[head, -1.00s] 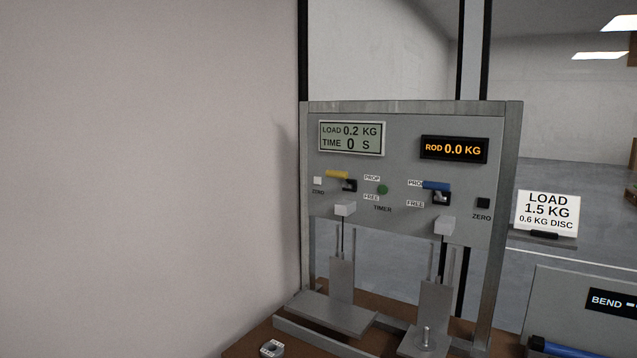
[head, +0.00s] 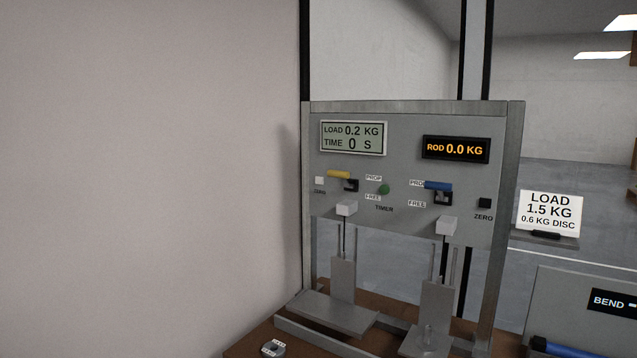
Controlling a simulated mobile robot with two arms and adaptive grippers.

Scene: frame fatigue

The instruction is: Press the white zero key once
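The white zero key (head: 319,181) is a small square button at the left of the grey panel (head: 400,225), with a small dark label under it. A display (head: 353,138) above it reads LOAD 0.2 KG, TIME 0 S. A black key (head: 484,203) labelled ZERO sits at the panel's right, below an orange display (head: 456,150) reading ROD 0.0 KG. Neither gripper shows in the head view.
A yellow lever (head: 339,174), a green timer button (head: 384,189) and a blue lever (head: 438,186) sit between the keys. Metal plates (head: 338,312) stand below on a brown table. A nut-like piece (head: 273,348) lies at the front left. A load sign (head: 550,212) stands at right.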

